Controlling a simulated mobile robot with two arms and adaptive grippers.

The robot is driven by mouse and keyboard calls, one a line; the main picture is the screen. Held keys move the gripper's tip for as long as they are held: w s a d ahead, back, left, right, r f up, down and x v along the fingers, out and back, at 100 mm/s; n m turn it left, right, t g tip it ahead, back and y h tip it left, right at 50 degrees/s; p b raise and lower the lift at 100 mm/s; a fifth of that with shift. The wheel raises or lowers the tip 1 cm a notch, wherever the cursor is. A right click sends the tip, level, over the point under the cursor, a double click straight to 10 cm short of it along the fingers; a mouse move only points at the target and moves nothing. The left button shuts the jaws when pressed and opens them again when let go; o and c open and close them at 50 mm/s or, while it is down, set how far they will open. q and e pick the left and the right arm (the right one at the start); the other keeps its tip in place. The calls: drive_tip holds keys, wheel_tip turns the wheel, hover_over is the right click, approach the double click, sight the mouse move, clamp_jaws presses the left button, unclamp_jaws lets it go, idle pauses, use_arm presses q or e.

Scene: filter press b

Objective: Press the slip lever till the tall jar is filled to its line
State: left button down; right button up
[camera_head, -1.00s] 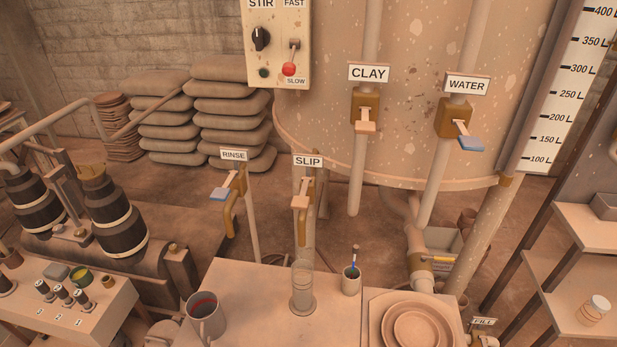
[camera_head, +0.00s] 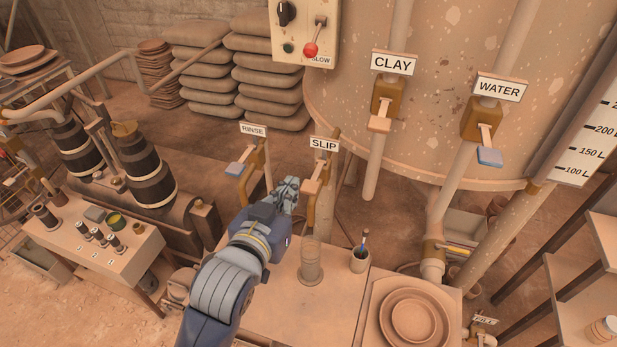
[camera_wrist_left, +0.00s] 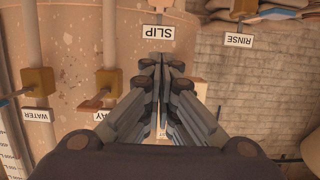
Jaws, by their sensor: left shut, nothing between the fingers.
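The slip lever (camera_head: 314,186) is a tan paddle on its tap below the SLIP sign (camera_head: 324,145). My left gripper (camera_head: 293,183) is shut and empty, its fingertips just left of the slip lever in the head view; I cannot tell whether they touch. In the left wrist view the closed fingertips (camera_wrist_left: 163,58) show just under the upside-down SLIP sign (camera_wrist_left: 158,32), and the lever is mostly hidden behind the fingers. The tall clear jar (camera_head: 311,262) stands upright on the table below the slip tap. Its line and level are too small to tell. My right gripper is not in view.
A cup with a brush (camera_head: 359,260) stands right of the jar, and stacked bowls (camera_head: 415,315) further right. The clay lever (camera_head: 379,124) and water lever (camera_head: 489,156) are up and right.

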use_arm(q)
drive_tip(key=shift+w, duration=0.1)
drive_tip(key=p, duration=0.3)
hover_over(305, 182)
drive_tip(key=s, duration=0.4)
wheel_tip(305, 182, down, 2)
drive_tip(key=shift+w+f, duration=0.15)
drive_tip(key=shift+f, duration=1)
drive_tip(key=shift+w+f, duration=0.1)
drive_tip(key=shift+f, duration=1.05)
